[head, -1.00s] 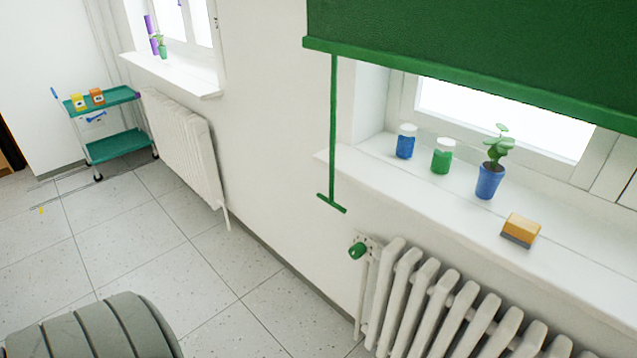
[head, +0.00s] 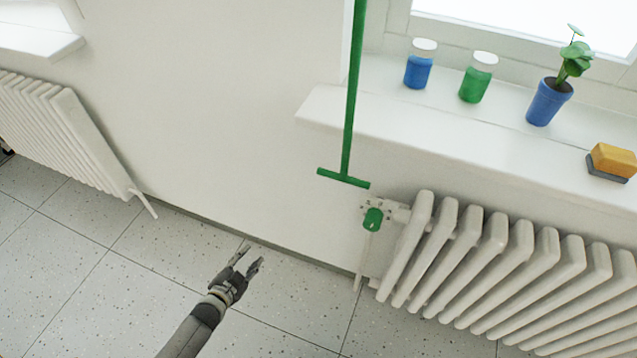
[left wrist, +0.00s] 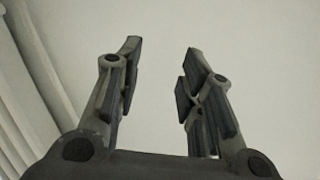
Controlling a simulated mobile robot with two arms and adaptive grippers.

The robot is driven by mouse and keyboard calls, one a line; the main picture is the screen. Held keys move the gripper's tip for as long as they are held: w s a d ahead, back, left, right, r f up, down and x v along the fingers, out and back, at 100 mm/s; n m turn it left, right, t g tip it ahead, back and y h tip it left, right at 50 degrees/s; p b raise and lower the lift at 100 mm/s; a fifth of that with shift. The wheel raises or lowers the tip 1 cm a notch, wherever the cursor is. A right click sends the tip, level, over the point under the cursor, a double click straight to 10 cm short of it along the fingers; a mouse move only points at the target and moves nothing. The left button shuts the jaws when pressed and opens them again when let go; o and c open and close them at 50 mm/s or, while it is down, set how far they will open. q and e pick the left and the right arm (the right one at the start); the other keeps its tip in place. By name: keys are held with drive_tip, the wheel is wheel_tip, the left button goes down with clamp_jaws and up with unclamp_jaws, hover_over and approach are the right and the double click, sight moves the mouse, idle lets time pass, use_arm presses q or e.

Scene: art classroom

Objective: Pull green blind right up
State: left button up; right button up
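The blind's cloth is out of view now. My left gripper (head: 250,262) is below and to the left of the handle, apart from it. Its two fingers are spread with nothing between them. The left wrist view shows the open fingers (left wrist: 160,78) facing a bare pale wall. The handle does not show in the left wrist view. My right gripper is not in view.
A white radiator (head: 500,262) with a green valve knob (head: 373,219) stands below the sill (head: 400,122), close to the handle. Blue and green jars (head: 418,70) (head: 477,82), a potted plant (head: 548,102) and a sponge-like block (head: 612,162) sit on the sill. The wall left of the rod is bare.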

sight(325, 170)
use_arm(q)
drive_tip(key=w+d+r+m+h+b, duration=0.2)
drive_tip(key=w+r+m+h, duration=0.25)
drive_tip(key=r, duration=0.35)
drive_tip(key=w+d+r+m+t+h+b, duration=0.1)
drive_tip(key=w+d+r+m+h+b, duration=0.15)
drive_tip(key=r+m+h, duration=0.4)
drive_tip(key=w+d+r+m+h+b, duration=0.2)
drive_tip(key=w+r+m, duration=0.2)
drive_tip(key=r, duration=0.5)
drive_tip(key=s+d+r+m+g+h+b, duration=0.45)
drive_tip(key=s+r+m+g, duration=0.4)
drive_tip(key=m+g, duration=0.7)
drive_tip(key=shift+m+t+y, duration=0.25)
drive_tip(key=shift+m+t, duration=0.5)
drive_tip(key=shift+t, duration=0.2)
drive_tip(key=x, duration=0.3)
drive_tip(key=w+r+x, duration=0.1)
drive_tip(key=x, duration=0.3)
drive_tip(key=p+x, duration=0.1)
drive_tip(key=x, duration=0.3)
drive_tip(key=shift+w+a+r, duration=0.15)
drive_tip(key=shift+w+r, duration=0.05)
drive_tip(key=shift+w, duration=0.1)
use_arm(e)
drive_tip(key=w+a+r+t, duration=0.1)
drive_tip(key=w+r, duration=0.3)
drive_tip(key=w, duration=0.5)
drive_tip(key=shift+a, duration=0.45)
